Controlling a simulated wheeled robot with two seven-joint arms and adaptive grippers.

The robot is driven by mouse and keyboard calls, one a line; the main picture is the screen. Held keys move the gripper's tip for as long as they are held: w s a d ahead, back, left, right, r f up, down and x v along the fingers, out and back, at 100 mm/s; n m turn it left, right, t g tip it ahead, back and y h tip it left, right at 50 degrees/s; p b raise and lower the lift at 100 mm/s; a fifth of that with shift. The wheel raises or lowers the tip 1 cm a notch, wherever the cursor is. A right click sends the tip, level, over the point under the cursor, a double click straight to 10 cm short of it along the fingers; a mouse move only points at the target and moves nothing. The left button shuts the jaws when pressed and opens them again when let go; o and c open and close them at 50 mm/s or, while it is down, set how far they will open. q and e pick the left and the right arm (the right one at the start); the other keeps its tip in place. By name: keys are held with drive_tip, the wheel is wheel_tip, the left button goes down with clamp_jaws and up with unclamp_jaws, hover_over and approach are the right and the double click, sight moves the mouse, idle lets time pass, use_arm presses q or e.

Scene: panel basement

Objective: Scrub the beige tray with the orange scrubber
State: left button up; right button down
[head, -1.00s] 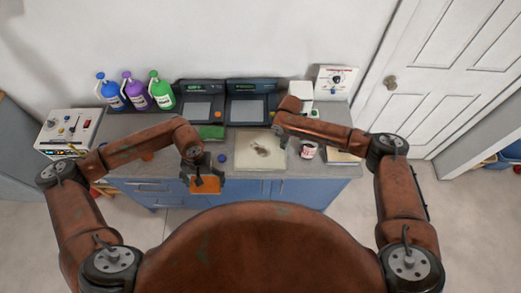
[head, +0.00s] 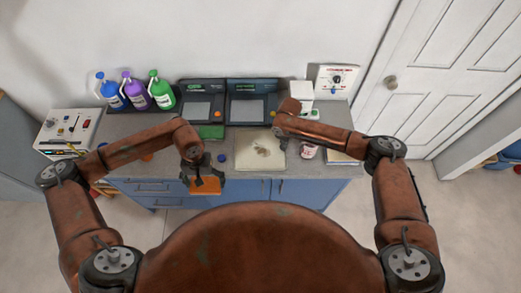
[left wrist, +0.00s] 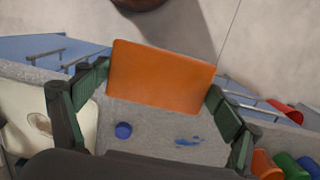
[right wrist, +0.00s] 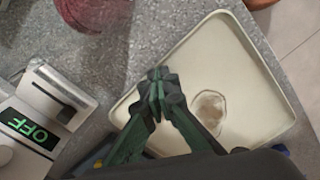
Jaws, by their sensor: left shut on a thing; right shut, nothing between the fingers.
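The beige tray (head: 260,166) lies flat on the counter, right of centre, with a brown stain inside. The stained tray (right wrist: 182,62) also fills much of the right wrist view, and part of it shows at the left wrist view's left edge. My left gripper (head: 203,176) is shut on the orange scrubber (left wrist: 160,75), with a finger at each side. It holds the scrubber (head: 205,186) left of the tray, by the counter's front edge. My right gripper (right wrist: 157,85) is shut and empty, seen against the tray's rim.
Blue, purple and green bottles (head: 136,91) stand at the back left. Two dark devices (head: 252,101) are behind the tray. A green pad (head: 211,131) and a blue cap (left wrist: 123,130) lie left of it. A blue smear (left wrist: 187,141) marks the counter. A can (head: 308,153) stands right.

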use_arm(q)
drive_tip(key=shift+r+p, duration=2.85)
drive_tip(key=shift+r, duration=0.2)
use_arm(e)
drive_tip(key=shift+r, duration=3.05)
use_arm(q)
drive_tip(key=shift+f, duration=0.1)
use_arm(e)
drive_tip(key=shift+f, duration=0.1)
wheel_tip(320, 180, up, 12)
